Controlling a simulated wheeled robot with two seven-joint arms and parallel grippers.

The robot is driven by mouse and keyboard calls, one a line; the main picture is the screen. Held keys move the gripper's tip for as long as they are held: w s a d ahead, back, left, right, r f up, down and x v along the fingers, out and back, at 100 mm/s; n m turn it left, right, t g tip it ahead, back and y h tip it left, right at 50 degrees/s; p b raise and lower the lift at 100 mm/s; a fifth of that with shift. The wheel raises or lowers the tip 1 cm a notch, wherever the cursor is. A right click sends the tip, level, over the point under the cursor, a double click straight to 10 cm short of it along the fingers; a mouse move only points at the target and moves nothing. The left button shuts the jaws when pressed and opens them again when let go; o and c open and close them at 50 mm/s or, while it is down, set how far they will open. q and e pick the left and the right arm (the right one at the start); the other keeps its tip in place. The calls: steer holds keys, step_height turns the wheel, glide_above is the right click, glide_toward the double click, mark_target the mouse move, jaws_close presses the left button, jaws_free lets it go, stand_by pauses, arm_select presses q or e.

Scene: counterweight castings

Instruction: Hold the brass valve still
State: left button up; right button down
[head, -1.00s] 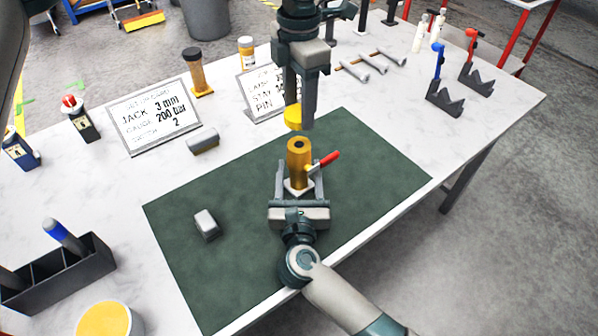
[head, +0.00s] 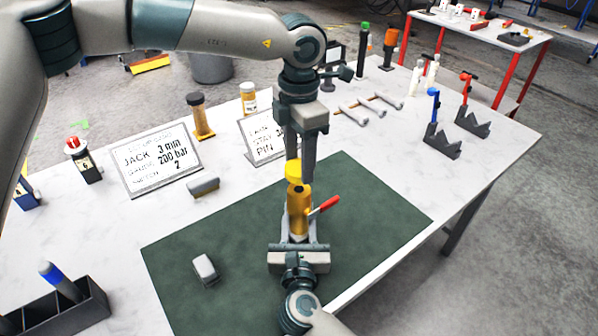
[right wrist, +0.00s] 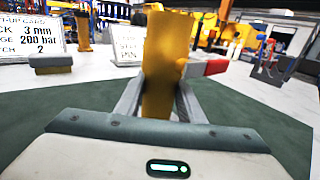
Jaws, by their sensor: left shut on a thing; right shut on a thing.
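The brass valve (head: 299,212) stands upright over the near part of the green mat, its red lever (head: 326,205) pointing right. My right gripper (head: 300,234) is shut on the valve's lower body from the near side. My left gripper (head: 301,173) points down from above and is shut on a yellow cap (head: 294,170). The cap is at the valve's top; I cannot tell whether it is seated or just touching.
The green mat (head: 375,215) is mostly clear, with a small grey block (head: 205,269) on its left. Two sign cards (head: 158,160) stand behind it. A dark divided bin (head: 75,312) is at front left. Blue and red clamps on dark stands (head: 440,140) are at right.

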mark_target(299, 189)
arm_select(q)
steer(key=shift+f, duration=1.35)
steer(key=shift+f, duration=0.1)
steer(key=shift+f, duration=0.8)
steer(key=shift+f, duration=0.55)
